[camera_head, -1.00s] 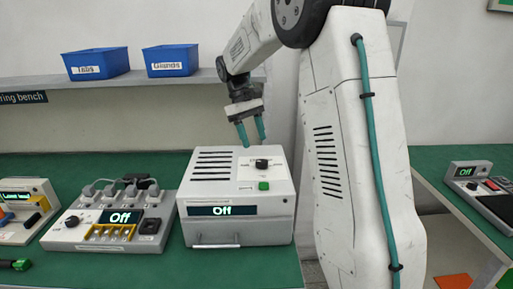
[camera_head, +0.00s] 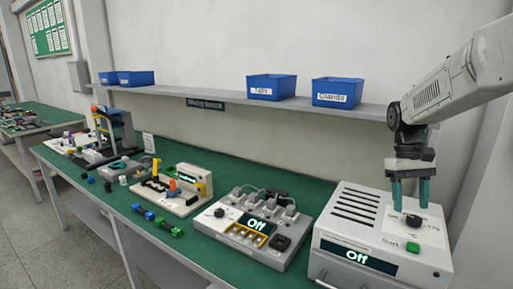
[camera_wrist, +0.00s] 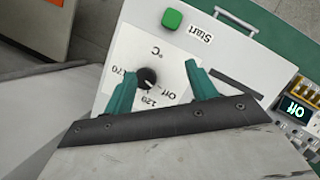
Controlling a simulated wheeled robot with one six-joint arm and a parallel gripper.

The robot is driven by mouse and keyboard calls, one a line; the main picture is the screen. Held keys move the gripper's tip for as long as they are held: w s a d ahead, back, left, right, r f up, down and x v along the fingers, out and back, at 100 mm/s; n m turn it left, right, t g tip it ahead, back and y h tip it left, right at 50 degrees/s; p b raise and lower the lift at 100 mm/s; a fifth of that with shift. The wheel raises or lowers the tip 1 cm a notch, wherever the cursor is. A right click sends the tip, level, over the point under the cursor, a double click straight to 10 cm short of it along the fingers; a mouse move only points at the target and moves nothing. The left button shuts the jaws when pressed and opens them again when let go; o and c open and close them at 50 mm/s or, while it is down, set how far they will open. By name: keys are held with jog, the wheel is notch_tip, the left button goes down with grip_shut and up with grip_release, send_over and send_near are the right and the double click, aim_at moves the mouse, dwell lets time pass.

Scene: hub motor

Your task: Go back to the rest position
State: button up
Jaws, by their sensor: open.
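My gripper (camera_head: 411,190) hangs above the right part of the white oven-like box (camera_head: 350,215), near its black dial. Its two teal fingers are apart with nothing between them. In the wrist view, my gripper (camera_wrist: 160,88) shows the black dial (camera_wrist: 147,78) between its fingertips, and the green Start button (camera_wrist: 172,19) lies just beyond. I cannot tell whether the fingers touch the dial. The box's display (camera_head: 356,256) reads "Off".
A socket unit (camera_head: 255,230) reading "Off" stands left of the box on the green bench (camera_head: 185,240). Farther left are several fixtures and small parts. Blue bins (camera_head: 272,87) sit on the shelf (camera_head: 230,103) above. A second table (camera_head: 30,120) stands far left.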

jog(key=s+a+t, duration=0.2)
jog(key=s+a, duration=0.2)
jog(key=s, duration=0.5)
jog(key=s+a+r+t, duration=0.1)
jog(key=s+a, duration=0.4)
jog(key=s, duration=0.3)
jog(key=s+a+r+t, duration=0.1)
jog(key=s+a, duration=0.3)
jog(key=s, duration=0.5)
jog(key=shift+s+a+r+m+t+y, duration=0.25)
jog(key=shift+s+m+t+y, duration=0.1)
jog(key=shift+t, duration=0.45)
